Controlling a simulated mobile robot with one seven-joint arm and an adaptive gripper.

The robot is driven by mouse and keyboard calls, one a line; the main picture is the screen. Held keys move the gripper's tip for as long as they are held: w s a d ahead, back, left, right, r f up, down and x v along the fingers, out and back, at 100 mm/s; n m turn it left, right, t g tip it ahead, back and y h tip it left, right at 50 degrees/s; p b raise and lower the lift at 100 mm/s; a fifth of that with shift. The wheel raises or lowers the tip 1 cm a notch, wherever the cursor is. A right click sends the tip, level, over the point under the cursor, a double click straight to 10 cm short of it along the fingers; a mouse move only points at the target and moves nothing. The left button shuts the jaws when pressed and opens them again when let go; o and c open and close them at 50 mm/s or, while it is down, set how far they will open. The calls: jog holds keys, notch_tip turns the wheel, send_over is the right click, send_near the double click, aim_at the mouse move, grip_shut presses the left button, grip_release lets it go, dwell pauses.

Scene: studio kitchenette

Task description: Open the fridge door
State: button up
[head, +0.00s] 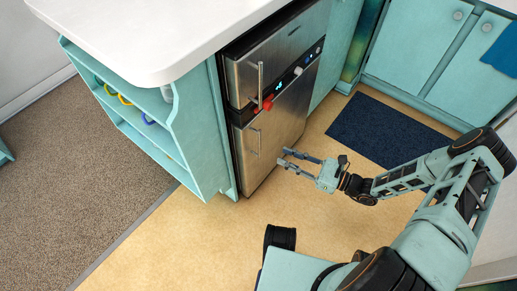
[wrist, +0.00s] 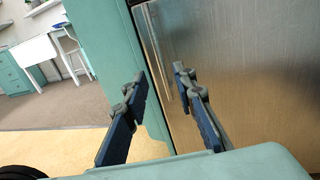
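The fridge looks like a steel-fronted unit (head: 272,100) under the white counter, with an upper and a lower door, both apparently shut. The upper door has a vertical bar handle (head: 260,82). The lower door (head: 280,125) has a smaller vertical handle (head: 255,141) near its left edge. My gripper (head: 282,158) is open and empty, in front of the lower door and to the right of its handle in the head view. In the wrist view its two fingers (wrist: 162,80) are spread before the steel front (wrist: 240,60); whether the handle lies between them is unclear.
A control strip (head: 300,70) with a lit display and a red part (head: 262,105) crosses the front. Open teal shelves (head: 140,115) stand left of the unit. A dark blue mat (head: 385,130) lies at right. The tan floor (head: 200,240) before the unit is mostly clear.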

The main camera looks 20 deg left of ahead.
jog(key=b, duration=0.2)
send_over(259, 156)
jog(key=shift+w, duration=0.3)
grip_shut()
